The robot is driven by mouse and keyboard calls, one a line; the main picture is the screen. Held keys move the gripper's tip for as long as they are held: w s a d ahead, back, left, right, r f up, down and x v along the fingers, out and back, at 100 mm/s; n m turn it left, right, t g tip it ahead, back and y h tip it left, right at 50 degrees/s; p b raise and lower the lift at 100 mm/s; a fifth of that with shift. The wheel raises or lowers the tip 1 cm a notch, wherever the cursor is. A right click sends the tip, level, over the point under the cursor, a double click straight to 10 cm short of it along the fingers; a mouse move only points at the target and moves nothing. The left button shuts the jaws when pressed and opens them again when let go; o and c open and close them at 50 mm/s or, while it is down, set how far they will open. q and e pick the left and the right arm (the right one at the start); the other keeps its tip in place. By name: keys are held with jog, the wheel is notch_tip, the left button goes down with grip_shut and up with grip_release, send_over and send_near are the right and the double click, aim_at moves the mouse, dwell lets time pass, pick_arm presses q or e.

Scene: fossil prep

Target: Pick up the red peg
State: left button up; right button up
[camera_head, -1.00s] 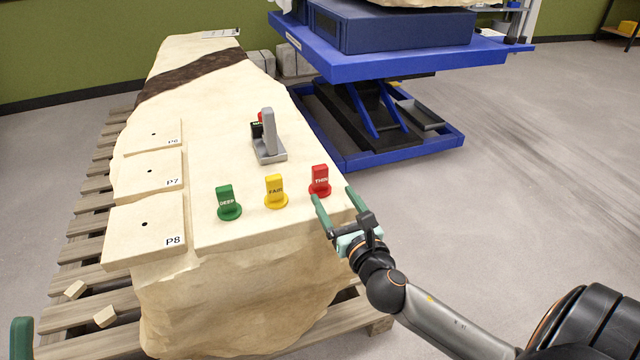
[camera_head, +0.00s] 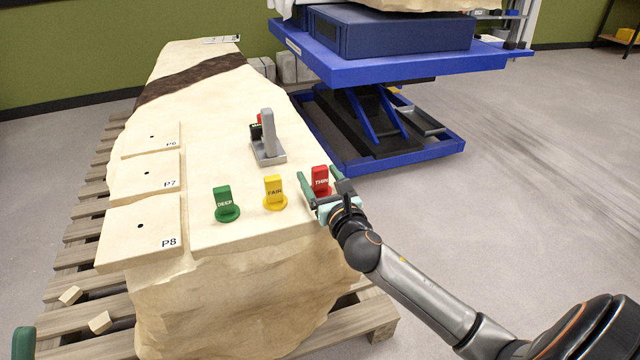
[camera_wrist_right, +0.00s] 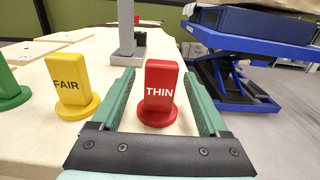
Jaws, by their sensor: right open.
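The red peg (camera_head: 320,180), marked THIN, stands upright on its round base on the pale slab at the right of a row of pegs. It also shows in the right wrist view (camera_wrist_right: 160,88). My right gripper (camera_head: 319,183) is open, with its green fingers on either side of the red peg. In the right wrist view the peg stands between the fingers (camera_wrist_right: 163,100), with a visible gap at the right and a small one at the left. Of my left gripper, only a green tip (camera_head: 23,342) shows at the lower left edge.
A yellow peg marked FAIR (camera_head: 274,192) stands just left of the red one, and a green peg marked DEEP (camera_head: 226,204) farther left. A grey stand (camera_head: 268,140) rises behind them. Plates (camera_head: 141,236) marked P6, P7 and P8 lie at left. A blue lift table (camera_head: 400,62) is beyond.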

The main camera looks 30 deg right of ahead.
grip_shut()
dwell(0.5)
